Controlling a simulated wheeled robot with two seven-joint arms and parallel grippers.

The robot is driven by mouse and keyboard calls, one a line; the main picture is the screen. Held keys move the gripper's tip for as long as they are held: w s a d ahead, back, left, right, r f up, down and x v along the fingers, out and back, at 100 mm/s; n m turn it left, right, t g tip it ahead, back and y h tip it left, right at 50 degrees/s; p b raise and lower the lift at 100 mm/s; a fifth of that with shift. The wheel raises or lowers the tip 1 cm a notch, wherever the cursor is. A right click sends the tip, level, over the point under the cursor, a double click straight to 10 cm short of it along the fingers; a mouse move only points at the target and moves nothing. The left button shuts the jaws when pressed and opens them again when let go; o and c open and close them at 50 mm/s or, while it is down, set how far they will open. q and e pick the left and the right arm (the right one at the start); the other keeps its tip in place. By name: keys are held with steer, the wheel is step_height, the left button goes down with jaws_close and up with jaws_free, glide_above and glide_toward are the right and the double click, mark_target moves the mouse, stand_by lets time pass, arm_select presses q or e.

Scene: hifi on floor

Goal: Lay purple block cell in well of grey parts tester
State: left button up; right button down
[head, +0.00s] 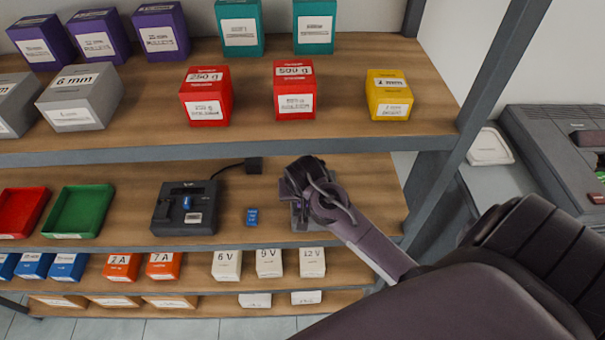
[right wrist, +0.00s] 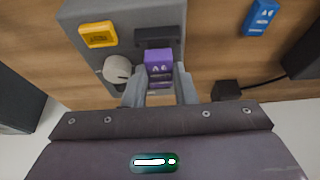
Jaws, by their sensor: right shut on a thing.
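The purple block cell (right wrist: 158,62) is between the two fingers of my right gripper (right wrist: 159,84) in the right wrist view. The grey parts tester (right wrist: 88,55) lies beyond it, with a yellow label, a pale round knob and a dark recessed well (right wrist: 158,40). The block overlaps the near part of the well; I cannot tell whether it touches the bottom or hangs just above. In the head view my right gripper (head: 308,185) covers most of the tester (head: 299,224), and the block is hidden. My left gripper is not in view.
A small blue block (head: 252,216) lies left of the tester on the same shelf. A black device (head: 185,210) and green tray (head: 80,210) stand further left. The upper shelf edge (head: 230,147) passes close above my right gripper; a shelf post (head: 430,190) stands to the right.

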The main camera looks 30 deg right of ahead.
steer(key=shift+f, duration=0.45)
stand_by(0.9)
steer(key=c, duration=1.1)
jaws_free()
